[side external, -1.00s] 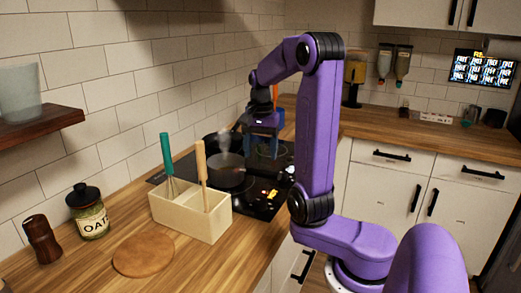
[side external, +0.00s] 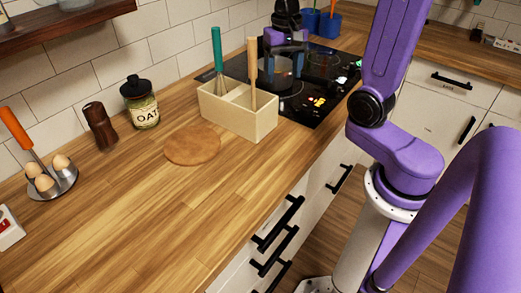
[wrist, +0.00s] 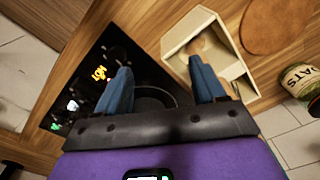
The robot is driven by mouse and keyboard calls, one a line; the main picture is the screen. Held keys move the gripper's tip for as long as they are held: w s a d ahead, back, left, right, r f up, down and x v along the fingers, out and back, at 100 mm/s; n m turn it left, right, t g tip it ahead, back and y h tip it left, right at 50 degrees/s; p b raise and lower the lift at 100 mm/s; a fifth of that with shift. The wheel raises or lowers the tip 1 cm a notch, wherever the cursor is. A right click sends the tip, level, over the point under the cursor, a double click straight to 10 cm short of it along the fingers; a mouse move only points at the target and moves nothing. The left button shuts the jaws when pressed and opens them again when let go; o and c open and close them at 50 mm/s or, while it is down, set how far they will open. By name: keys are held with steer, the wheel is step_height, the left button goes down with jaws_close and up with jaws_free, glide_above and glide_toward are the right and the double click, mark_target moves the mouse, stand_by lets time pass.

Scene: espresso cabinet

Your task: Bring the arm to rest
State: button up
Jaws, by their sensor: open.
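My gripper (side external: 285,50) is in the upper middle of the side view, above the black cooktop (side external: 325,62). In the wrist view its two blue fingers (wrist: 160,70) are spread apart, with nothing seen between them. A dark round shape, a pan or burner, lies below the fingers on the cooktop (wrist: 85,75); my gripper partly hides it. My purple arm reaches from its base at the right, and its upper part is cut off by the frame.
A cream divided box (side external: 238,112) holds a green-handled whisk (side external: 217,50) and a wooden-handled tool (side external: 252,65) near my gripper. A round wooden board (side external: 192,146), an oat jar (side external: 142,103), a brown mill (side external: 100,126) and an egg holder (side external: 52,182) stand left. The front counter is clear.

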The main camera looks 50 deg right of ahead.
steer(key=s+a+f+n, duration=0.2)
steer(key=s+a+n, duration=0.5)
steer(key=a+n, duration=0.2)
steer(key=s+a+f+n, duration=0.1)
steer(key=s+a+n, duration=0.1)
steer(key=s+n, duration=0.3)
steer(key=s+a+n, duration=0.1)
steer(key=s+n, duration=0.4)
steer(key=s, duration=0.3)
steer(key=shift+a+f, duration=0.35)
